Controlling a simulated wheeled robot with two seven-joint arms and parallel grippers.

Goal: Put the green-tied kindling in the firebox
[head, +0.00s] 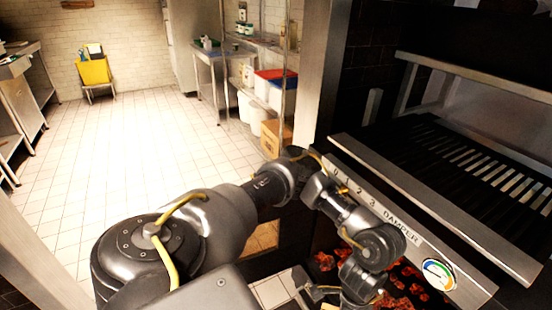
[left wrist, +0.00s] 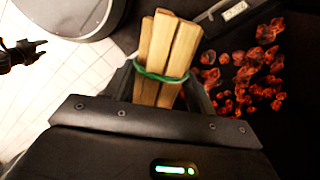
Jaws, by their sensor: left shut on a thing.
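The kindling (left wrist: 166,50) is a bundle of pale split sticks with a green tie round it. It stands between the fingers of my left gripper (left wrist: 160,92), which is shut on it. In the head view my left gripper (head: 335,293) is low at the bottom edge, in front of the firebox opening; the bundle cannot be made out there. The firebox (head: 400,290) shows glowing red embers under the grill; in the left wrist view the embers (left wrist: 250,70) lie right of the bundle, apart from it. My right gripper (left wrist: 30,52) is at the left edge there, seemingly open and empty.
A steel post (head: 318,70) stands left of the grill.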

